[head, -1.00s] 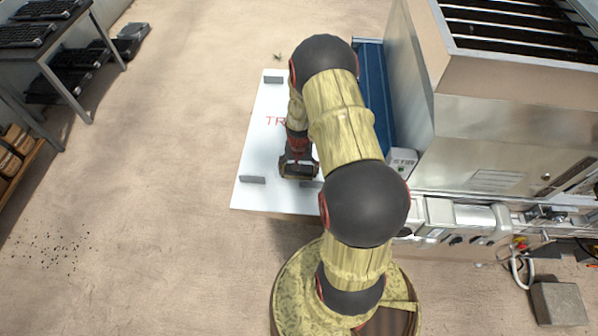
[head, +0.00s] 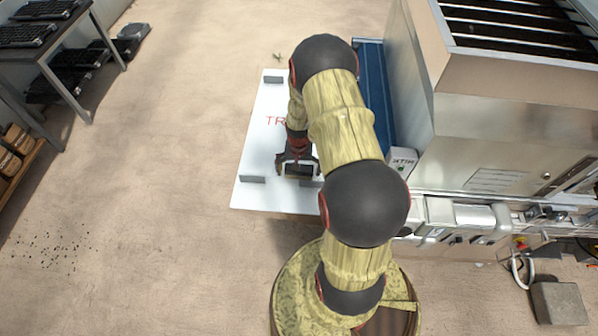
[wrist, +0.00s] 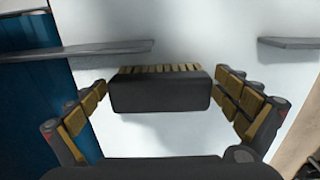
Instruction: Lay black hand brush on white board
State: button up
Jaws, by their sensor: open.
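The black hand brush (head: 298,171) is at the near part of the white board (head: 258,150) in the head view. In the wrist view the brush (wrist: 160,93) is a black block with tan bristles along its far edge, and it appears to rest on the board. My gripper (head: 298,164) is open around the brush. The wrist view shows the finger pads (wrist: 160,103) on both sides, with a gap between each and the brush. My arm covers part of the board's right side.
A blue belt (head: 371,95) and the large metal machine (head: 480,120) stand to the right.

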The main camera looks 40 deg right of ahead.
notch_tip(320, 180, up, 12)
jog(key=shift+a+r+p, duration=0.1)
jog(key=shift+r+p, duration=0.1)
jog(key=shift+p, duration=0.35)
jog(key=a+r+n+t, duration=0.1)
jog(key=a+r, duration=0.3)
jog(key=r, duration=0.3)
jog(key=w+a+r+n, duration=0.1)
jog(key=a+r+n, duration=0.1)
jog(key=a+r, duration=0.35)
jog(key=a+r+n+t, duration=0.1)
jog(key=a+r, duration=0.1)
jog(key=r, duration=0.6)
jog(key=s+a+r+n+t, duration=0.3)
jog(key=s+a+r+n, duration=0.3)
jog(key=s+a+r, duration=0.8)
jog(key=shift+s+a+r+t, duration=0.3)
jog(key=shift+s+a, duration=0.05)
jog(key=shift+s, duration=0.15)
jog(key=shift+f, duration=0.1)
